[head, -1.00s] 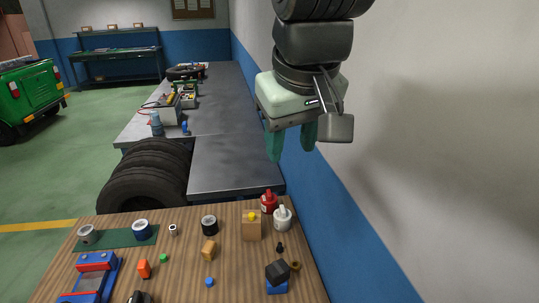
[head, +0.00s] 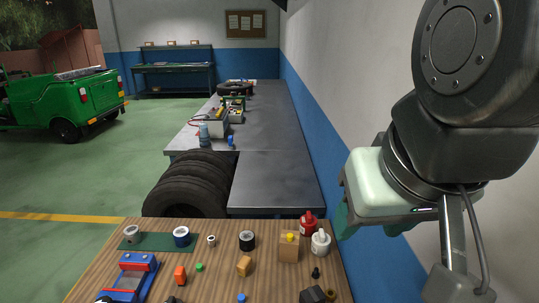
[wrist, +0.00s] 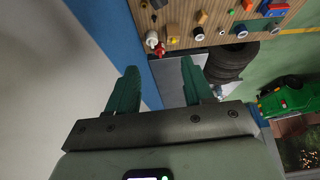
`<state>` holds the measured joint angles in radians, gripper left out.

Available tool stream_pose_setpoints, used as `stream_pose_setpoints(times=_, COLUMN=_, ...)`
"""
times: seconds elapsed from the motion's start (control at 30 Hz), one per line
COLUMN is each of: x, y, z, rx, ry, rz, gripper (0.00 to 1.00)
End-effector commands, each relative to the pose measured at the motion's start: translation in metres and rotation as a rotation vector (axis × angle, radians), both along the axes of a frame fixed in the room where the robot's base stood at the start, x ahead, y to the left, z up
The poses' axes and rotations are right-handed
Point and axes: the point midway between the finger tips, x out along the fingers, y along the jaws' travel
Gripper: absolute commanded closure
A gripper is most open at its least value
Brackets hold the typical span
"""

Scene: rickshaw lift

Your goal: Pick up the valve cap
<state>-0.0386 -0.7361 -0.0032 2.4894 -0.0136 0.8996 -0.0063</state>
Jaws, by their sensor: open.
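My gripper (wrist: 160,72) is open and empty, its two green fingers apart in the wrist view. In the head view its fingers (head: 347,220) are partly hidden by its body, high at the right of the wooden table. Several small parts could be the valve cap, and I cannot tell which is it: a green one (head: 199,267), a blue one (head: 241,298) at the bottom edge, a yellow one (head: 291,237) on a wooden block (head: 288,250), and a black one (head: 315,273). All lie well apart from my gripper.
The wooden table (head: 110,258) also holds a red bottle (head: 308,225), a white bottle (head: 321,243), a black roll (head: 247,241) and a blue-and-red vise (head: 135,275). A wall (head: 349,150) runs close along the right. Tyres (head: 190,185) stand behind the table.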

Motion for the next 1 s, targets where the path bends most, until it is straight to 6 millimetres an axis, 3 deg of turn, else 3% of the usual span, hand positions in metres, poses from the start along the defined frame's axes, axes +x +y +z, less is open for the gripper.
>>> stream_pose_setpoints(times=0.13, x=0.025, y=0.008, z=-0.003, rx=-0.031, ry=0.049, rz=0.070, gripper=0.49)
stream_pose_setpoints(times=0.23, x=0.056, y=0.019, z=-0.010, rx=-0.068, ry=0.101, rz=0.161, gripper=0.49)
stream_pose_setpoints(times=0.47, x=0.133, y=0.062, z=-0.054, rx=-0.161, ry=0.227, rz=0.404, gripper=0.49)
stream_pose_setpoints(times=0.7, x=0.193, y=0.120, z=-0.139, rx=-0.247, ry=0.352, rz=0.670, gripper=0.49)
stream_pose_setpoints(times=0.83, x=0.211, y=0.153, z=-0.200, rx=-0.290, ry=0.418, rz=0.816, gripper=0.49)
stream_pose_setpoints(times=1.0, x=0.217, y=0.188, z=-0.277, rx=-0.331, ry=0.489, rz=0.981, gripper=0.49)
